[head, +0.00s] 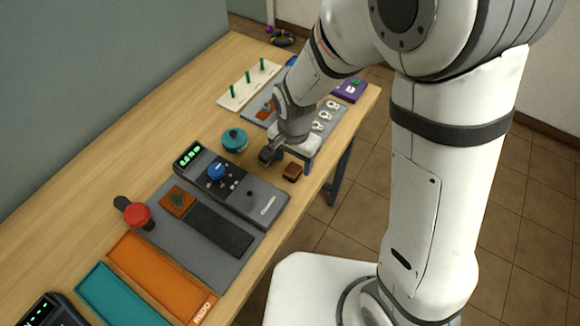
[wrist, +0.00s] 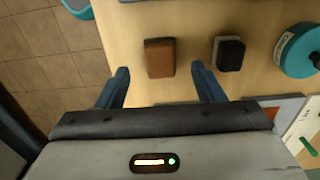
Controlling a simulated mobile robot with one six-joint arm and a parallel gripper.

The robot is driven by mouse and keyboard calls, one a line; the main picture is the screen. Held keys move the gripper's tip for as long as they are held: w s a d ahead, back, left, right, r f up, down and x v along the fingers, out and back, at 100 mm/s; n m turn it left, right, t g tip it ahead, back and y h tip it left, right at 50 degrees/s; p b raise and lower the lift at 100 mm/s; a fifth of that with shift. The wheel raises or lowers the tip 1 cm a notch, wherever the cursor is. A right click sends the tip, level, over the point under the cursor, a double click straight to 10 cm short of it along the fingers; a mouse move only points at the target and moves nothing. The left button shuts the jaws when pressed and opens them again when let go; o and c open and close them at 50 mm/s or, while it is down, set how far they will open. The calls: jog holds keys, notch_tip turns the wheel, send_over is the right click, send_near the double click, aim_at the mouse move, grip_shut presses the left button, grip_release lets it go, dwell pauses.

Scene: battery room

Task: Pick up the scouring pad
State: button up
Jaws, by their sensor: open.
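A reddish-brown block (head: 292,171), likely the scouring pad, lies on the wooden table near its front edge. In the wrist view the same block (wrist: 160,58) lies ahead of and between my two blue fingertips, with bare table on both sides of it. My gripper (wrist: 160,82) is open and empty, and the fingers do not touch the block. In the head view my gripper (head: 296,157) hangs beside the block, its fingers partly hidden by the wrist.
A black-topped block (wrist: 229,54) lies just right of the brown one in the wrist view. A teal round container (head: 234,139) stands farther back. A grey device with a blue knob (head: 217,171) lies nearby. The table edge and floor are close.

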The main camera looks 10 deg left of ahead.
aim_at(293, 167)
jog(key=shift+w+a+f, duration=0.1)
jog(key=shift+w+f, duration=0.05)
jog(key=shift+f, duration=1.6)
jog(key=shift+c, duration=0.3)
jog(key=c, duration=1)
notch_tip(293, 167, up, 10)
